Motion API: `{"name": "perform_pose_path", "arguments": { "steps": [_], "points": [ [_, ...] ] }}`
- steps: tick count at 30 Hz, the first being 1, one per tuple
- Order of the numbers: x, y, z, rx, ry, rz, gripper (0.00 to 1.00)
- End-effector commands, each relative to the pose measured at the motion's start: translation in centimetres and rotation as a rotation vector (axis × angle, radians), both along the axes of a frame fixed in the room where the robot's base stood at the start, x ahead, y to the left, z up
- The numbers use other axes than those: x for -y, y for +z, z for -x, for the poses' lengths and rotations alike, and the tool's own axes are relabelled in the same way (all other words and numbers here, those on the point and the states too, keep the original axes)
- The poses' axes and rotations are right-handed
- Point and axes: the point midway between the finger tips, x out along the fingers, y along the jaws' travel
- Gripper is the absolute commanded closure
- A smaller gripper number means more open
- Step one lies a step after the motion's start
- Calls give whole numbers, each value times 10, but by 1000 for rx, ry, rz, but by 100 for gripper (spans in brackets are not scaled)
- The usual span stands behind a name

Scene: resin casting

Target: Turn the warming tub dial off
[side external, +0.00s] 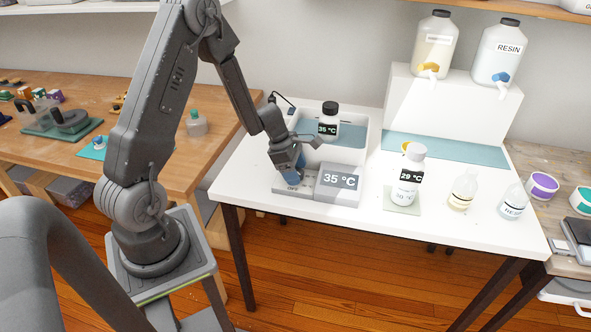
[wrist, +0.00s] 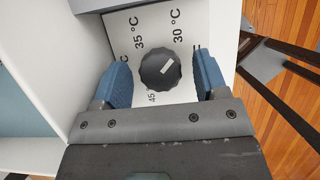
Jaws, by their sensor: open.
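The warming tub (side external: 362,150) is a white basin on the table, with a grey front panel reading 35 °C (side external: 340,181). In the wrist view its black round dial (wrist: 160,70) sits on a white plate with temperature marks around it. The dial's white line points up and right, toward the 30 °C side. My gripper (side external: 289,178) is over the panel's left part. In the wrist view my gripper (wrist: 162,66) is open, with one blue finger on each side of the dial and a gap at both. The right finger partly covers a label; the side view hides the dial.
A black-capped bottle (side external: 329,108) with a 35 °C tag stands in the tub's water. A 29 °C bottle (side external: 410,170) and two small bottles stand to the right. Two resin jugs (side external: 498,55) sit on a raised block behind.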

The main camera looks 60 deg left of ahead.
Motion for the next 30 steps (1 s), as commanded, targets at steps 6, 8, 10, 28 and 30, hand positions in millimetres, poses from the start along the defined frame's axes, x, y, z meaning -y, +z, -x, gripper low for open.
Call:
{"name": "perform_pose_path", "arguments": {
  "steps": [6,8,10,28,30],
  "points": [
    [0,1,0,1,0,-1,33],
    [-2,5,1,2,2,0,33],
    [-4,12,2,4,1,0,33],
    [-35,117,34,3,2,-3,33],
    [-36,123,36,1,3,-1,33]
  ]
}}
